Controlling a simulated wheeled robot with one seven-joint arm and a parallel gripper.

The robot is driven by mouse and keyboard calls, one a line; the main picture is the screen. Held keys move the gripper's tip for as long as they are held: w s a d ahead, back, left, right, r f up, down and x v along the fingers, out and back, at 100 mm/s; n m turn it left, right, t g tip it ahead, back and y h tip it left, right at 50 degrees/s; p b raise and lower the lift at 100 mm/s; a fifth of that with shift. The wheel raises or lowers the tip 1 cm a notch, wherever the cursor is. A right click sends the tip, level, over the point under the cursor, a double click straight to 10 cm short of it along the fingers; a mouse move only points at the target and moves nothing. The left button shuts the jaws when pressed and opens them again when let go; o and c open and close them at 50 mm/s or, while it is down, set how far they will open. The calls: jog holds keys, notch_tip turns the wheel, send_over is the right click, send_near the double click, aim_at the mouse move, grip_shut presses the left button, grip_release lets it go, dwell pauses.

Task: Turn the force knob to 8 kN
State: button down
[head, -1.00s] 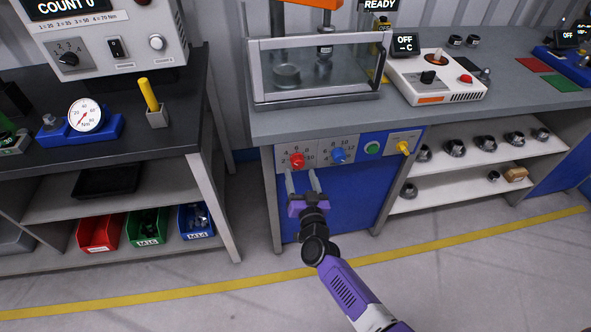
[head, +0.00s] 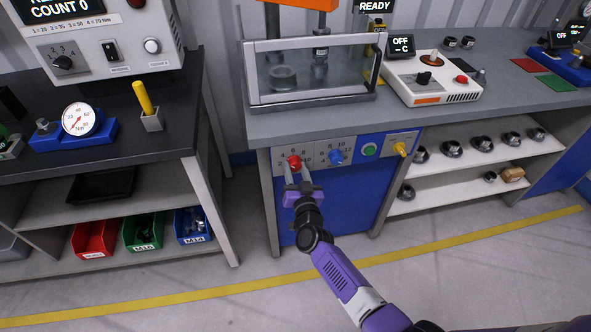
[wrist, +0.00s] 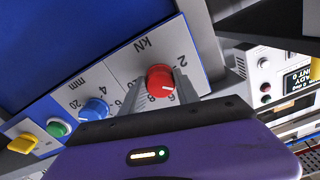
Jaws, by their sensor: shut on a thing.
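The red force knob (head: 294,161) sits on the grey panel at the left of the press bench's front. It also shows in the wrist view (wrist: 160,78), beside the "kN" label, with a small white mark on its face. I cannot tell for sure which number the mark points at. My gripper (head: 297,172) is in front of the panel with its two fingers at either side of the red knob, shut on it. In the wrist view my gripper (wrist: 158,90) hides part of the scale numbers.
To the right on the panel are a blue knob (head: 336,157) with an "mm" scale, a green button (head: 369,150) and a yellow lever (head: 400,149). The bench top (head: 300,119) juts out above. The floor in front is clear.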

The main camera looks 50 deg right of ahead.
jog(key=shift+m, duration=0.4)
jog(key=m+b, duration=0.1)
jog(key=m, duration=0.2)
jog(key=shift+a+m, duration=0.1)
jog(key=shift+m, duration=0.3)
jog(key=m+b, duration=0.1)
jog(key=m, duration=0.4)
jog(key=shift+m, duration=0.3)
jog(key=m+b, duration=0.1)
jog(key=m, duration=0.4)
jog(key=shift+r+m+b, duration=0.1)
jog(key=shift+m+b, duration=0.65)
jog(key=shift+m, duration=1.55)
jog(key=c, duration=0.9)
grip_release()
